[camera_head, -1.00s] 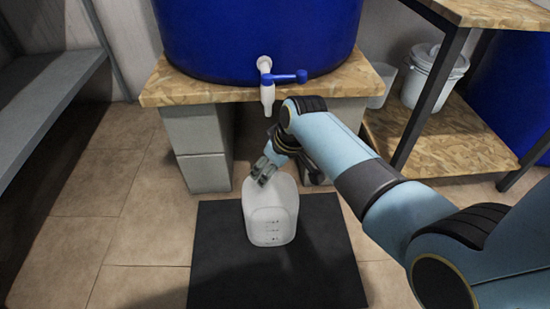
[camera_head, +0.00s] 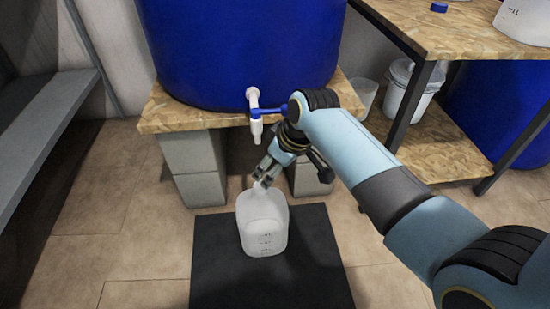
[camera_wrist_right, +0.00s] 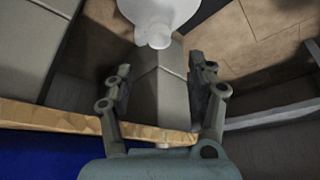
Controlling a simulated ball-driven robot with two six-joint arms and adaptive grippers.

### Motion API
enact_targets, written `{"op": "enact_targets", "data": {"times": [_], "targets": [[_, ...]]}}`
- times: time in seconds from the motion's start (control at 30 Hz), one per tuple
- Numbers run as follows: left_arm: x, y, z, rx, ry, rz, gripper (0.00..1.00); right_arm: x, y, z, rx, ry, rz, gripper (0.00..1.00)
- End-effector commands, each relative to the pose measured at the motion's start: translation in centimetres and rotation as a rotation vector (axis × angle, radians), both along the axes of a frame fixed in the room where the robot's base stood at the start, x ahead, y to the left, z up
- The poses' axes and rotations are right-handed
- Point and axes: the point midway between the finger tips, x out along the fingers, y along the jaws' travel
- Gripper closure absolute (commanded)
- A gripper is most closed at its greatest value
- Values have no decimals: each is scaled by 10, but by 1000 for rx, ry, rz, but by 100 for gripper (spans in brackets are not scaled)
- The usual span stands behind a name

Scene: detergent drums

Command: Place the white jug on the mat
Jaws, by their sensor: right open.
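The white translucent jug (camera_head: 262,230) stands upright on the black mat (camera_head: 215,275), towards its far edge. My right gripper (camera_head: 264,178) is just above the jug's far side in the head view. In the right wrist view, the open right gripper (camera_wrist_right: 160,72) has nothing between its fingers. The jug (camera_wrist_right: 160,12) is beyond the fingertips there, cut off by the top edge. My left gripper is not in view.
A blue drum (camera_head: 235,60) with a white tap (camera_head: 254,115) sits on a wooden board (camera_head: 185,110) over grey blocks (camera_head: 195,165). A wooden-shelved rack (camera_head: 440,145) stands right, holding a white bucket (camera_head: 412,90). Floor left of the mat is clear.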

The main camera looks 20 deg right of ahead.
Motion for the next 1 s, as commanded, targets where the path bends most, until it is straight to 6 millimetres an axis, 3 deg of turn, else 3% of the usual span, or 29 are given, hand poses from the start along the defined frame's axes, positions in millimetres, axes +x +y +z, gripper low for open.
{"op": "enact_targets", "data": {"times": [0.27, 0.37, 0.47, 0.57, 0.7, 0.8, 0.9, 1.0], "targets": [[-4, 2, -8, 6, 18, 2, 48, -4, -2, 6, 0, 2, 0, 43], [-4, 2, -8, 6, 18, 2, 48, -14, -5, 2, -4, 12, -13, 43], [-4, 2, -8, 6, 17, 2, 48, -53, -19, -8, -18, 41, -67, 43], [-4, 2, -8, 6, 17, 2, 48, -119, -40, -13, -39, 82, -161, 43], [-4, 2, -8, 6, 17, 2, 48, -212, -65, 2, -70, 130, -292, 43], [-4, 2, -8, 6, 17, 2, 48, -261, -75, 19, -85, 154, -361, 43], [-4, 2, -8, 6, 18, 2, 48, -292, -80, 35, -94, 169, -405, 43], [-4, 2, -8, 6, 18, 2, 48, -305, -82, 43, -96, 173, -427, 43]]}}
